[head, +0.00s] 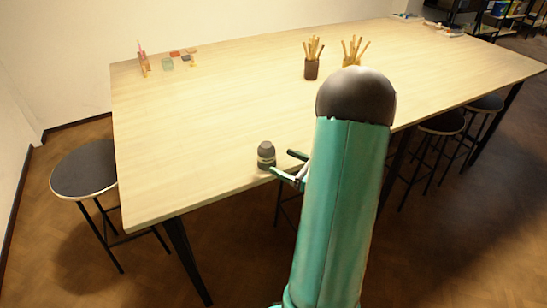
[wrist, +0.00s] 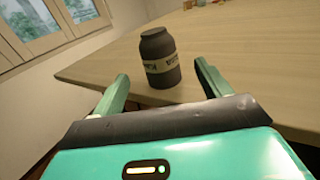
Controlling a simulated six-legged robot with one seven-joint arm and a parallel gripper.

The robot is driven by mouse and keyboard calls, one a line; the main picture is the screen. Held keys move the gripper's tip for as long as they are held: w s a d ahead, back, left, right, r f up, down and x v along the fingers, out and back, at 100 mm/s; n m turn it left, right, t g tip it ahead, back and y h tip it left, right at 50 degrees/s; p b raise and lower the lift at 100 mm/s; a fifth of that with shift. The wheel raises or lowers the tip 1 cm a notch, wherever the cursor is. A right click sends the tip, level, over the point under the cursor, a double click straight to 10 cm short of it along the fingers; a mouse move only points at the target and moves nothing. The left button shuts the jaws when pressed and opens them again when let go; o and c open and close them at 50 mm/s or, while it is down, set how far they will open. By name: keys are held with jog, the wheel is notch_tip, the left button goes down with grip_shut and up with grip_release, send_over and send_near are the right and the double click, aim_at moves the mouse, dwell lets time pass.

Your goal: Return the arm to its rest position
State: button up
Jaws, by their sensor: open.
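My gripper (head: 281,165) is at the near edge of the wooden table, partly hidden behind my own arm in the head view. Its two fingers are spread apart with nothing between their tips. A small dark jar (head: 266,155) with a pale label band stands upright on the table just beyond the fingertips. In the wrist view the jar (wrist: 160,58) stands ahead of the gripper (wrist: 162,90), between the lines of the two fingers. I cannot tell whether a finger touches it.
The table (head: 220,110) is mostly clear around the jar. Two brush holders (head: 311,69) (head: 352,60) stand toward the back, and small coloured items (head: 168,63) lie at the far left. Black stools (head: 85,170) stand by the table's left end and near side. A window (wrist: 45,25) shows in the wrist view.

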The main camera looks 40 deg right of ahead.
jog(key=v, duration=0.7)
jog(key=shift+s, duration=0.2)
